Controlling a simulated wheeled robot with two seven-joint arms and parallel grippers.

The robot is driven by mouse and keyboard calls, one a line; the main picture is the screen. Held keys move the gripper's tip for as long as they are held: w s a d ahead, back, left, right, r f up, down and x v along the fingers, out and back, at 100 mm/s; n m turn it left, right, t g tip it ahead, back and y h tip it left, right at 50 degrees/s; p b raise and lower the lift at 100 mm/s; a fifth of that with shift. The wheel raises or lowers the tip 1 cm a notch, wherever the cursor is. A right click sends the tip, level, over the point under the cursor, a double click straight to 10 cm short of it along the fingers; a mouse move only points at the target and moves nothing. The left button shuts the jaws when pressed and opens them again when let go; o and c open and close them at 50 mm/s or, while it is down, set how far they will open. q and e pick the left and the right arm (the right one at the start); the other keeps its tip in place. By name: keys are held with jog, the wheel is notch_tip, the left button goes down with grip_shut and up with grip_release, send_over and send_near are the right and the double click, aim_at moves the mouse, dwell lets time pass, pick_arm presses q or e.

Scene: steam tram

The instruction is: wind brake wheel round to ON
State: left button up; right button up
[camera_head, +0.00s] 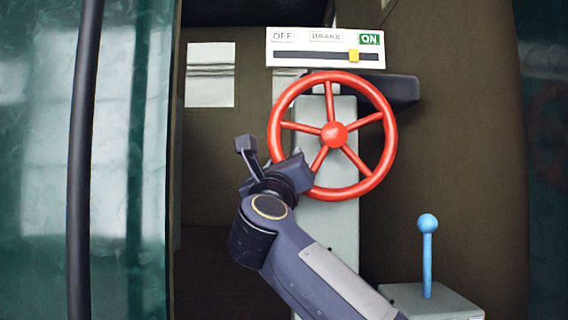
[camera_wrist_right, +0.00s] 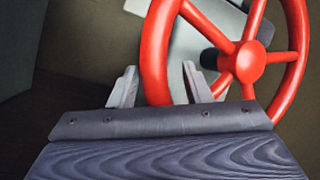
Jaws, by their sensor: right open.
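The red brake wheel (camera_head: 333,134) has several spokes and stands upright on a grey post. In the right wrist view its rim and hub (camera_wrist_right: 243,62) fill the upper right. My right gripper (camera_head: 268,155) is at the wheel's lower left, jaws open. In the right wrist view the rim passes between the open fingers (camera_wrist_right: 160,85); I cannot tell if they touch it. Above the wheel, a white brake panel (camera_head: 300,65) reads OFF at left and ON, in green (camera_head: 370,38), at right. Its yellow marker (camera_head: 354,55) sits near the slot's right end, slightly left of ON. My left gripper is not in view.
A blue lever with a round knob (camera_head: 427,222) rises from a grey box (camera_head: 440,302) at lower right. A dark bracket (camera_head: 400,92) sits behind the wheel's upper right. A dark vertical pole (camera_head: 82,160) stands at the left. A white notice (camera_head: 209,75) hangs behind.

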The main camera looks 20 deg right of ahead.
jog(key=shift+s+a+f, duration=0.2)
jog(key=shift+s+f, duration=0.1)
jog(key=shift+s, duration=0.05)
jog(key=b+v, duration=0.2)
jog(key=v, duration=0.4)
jog(key=shift+s, duration=0.4)
jog(key=shift+a+f, duration=0.1)
